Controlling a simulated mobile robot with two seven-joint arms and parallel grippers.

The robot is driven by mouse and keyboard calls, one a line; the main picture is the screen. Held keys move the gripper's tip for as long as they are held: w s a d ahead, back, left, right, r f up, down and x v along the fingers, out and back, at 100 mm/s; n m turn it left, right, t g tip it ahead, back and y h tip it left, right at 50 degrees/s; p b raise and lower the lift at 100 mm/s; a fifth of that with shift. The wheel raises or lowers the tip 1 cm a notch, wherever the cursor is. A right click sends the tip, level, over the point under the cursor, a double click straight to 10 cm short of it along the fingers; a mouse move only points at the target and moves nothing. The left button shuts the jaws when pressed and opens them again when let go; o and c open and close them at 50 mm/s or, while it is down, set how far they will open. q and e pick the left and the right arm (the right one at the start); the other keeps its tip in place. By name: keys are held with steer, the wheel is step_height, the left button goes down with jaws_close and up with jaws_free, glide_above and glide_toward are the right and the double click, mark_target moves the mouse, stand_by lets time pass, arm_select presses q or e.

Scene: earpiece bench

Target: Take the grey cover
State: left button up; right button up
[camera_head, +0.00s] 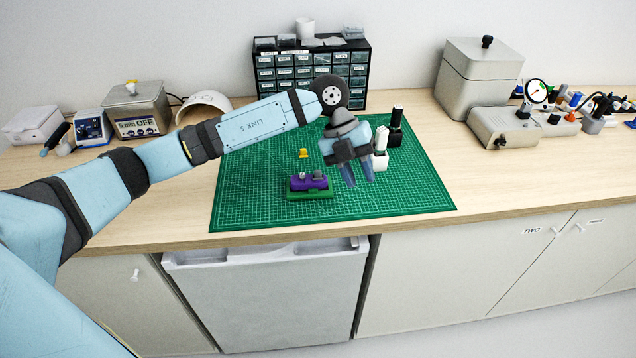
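A purple block on a green base (309,186) sits on the green cutting mat (250,205). Small grey pieces (317,174) show on top of the block. They are too small to tell whether one of them is the grey cover. My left gripper (358,180) hangs over the mat to the right of the purple block, with its fingers pointing down. The two blue fingers stand apart and nothing shows between them. My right gripper is out of view.
A small yellow piece (304,153) lies behind the block. A black-and-white upright item (396,127) and a white one (381,140) stand behind my gripper. A drawer cabinet (358,72) stands at the back. The mat's front right is clear.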

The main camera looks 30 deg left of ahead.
arm_select(q)
steer(key=w+a+r+n+t+y+b, duration=0.1)
steer(key=w+a+r+n+y, duration=0.15)
steer(key=a, duration=0.35)
steer(key=w+a+r+n+t+y, duration=0.1)
steer(key=w+a+r+y, duration=0.1)
steer(key=a+y, duration=0.3)
steer(key=h, duration=0.1)
glide_above(318, 170)
steer(key=f, duration=0.5)
steer(key=s+f, duration=0.1)
steer(key=f, duration=0.1)
steer(key=shift+d+f, duration=0.1)
steer(key=shift+f, duration=0.3)
steer(key=shift+w+f+p, duration=0.15)
steer(key=shift+f, duration=0.75)
steer(key=shift+w+f+p, duration=0.1)
steer(key=shift+w+f, duration=0.1)
steer(key=shift+f, duration=0.75)
steer(key=shift+w+f+p, duration=0.15)
steer(key=shift+f, duration=0.75)
steer(key=c, duration=0.5)
